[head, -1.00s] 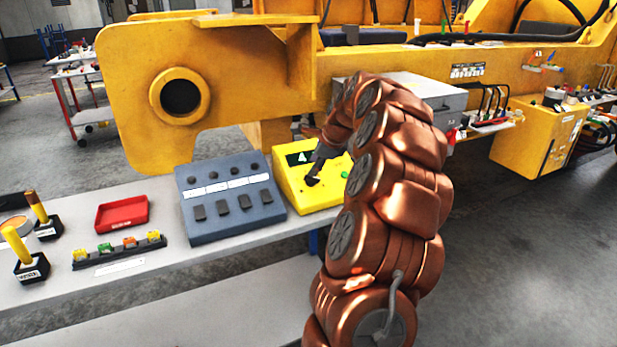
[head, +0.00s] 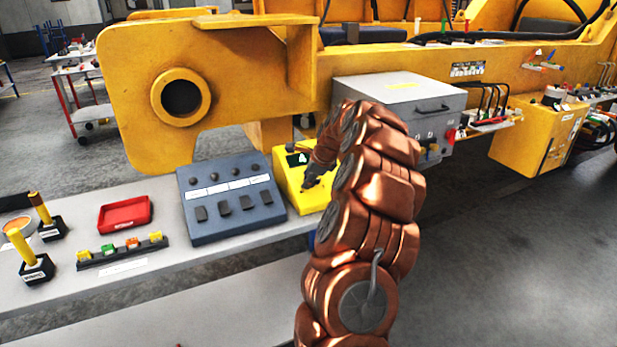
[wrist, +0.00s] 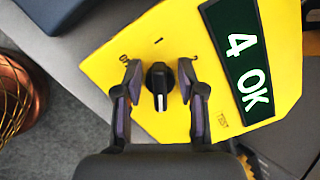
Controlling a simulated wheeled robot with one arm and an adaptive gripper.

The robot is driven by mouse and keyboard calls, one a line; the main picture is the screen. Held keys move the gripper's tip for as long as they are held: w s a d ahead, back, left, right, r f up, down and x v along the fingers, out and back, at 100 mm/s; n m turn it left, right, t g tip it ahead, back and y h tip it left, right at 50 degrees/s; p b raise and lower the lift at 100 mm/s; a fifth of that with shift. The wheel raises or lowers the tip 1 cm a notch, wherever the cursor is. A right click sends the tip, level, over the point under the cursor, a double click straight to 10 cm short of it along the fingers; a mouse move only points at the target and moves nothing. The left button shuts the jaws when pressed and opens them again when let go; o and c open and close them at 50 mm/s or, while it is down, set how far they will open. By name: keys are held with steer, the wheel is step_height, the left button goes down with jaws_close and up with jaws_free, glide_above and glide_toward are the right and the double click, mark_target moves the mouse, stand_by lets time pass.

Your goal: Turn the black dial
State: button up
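The black dial (wrist: 158,86) sits on the face of a yellow control box (wrist: 135,45). A white mark on the dial lies toward the bottom of the wrist picture. My gripper (wrist: 160,74) is open, with one finger on each side of the dial and a visible gap to it on both sides. In the head view, my gripper (head: 309,183) is over the yellow box (head: 296,200) and hides the dial there. A dark green display (wrist: 238,55) on the box reads "4 OK".
A blue-grey switch box (head: 230,205) stands just left of the yellow box. A red tray (head: 125,214), a row of coloured clips (head: 122,250) and two levers are farther left on the bench. A grey metal case (head: 400,95) is behind my arm.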

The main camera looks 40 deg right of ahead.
steer(key=shift+c, duration=0.2)
jaws_close()
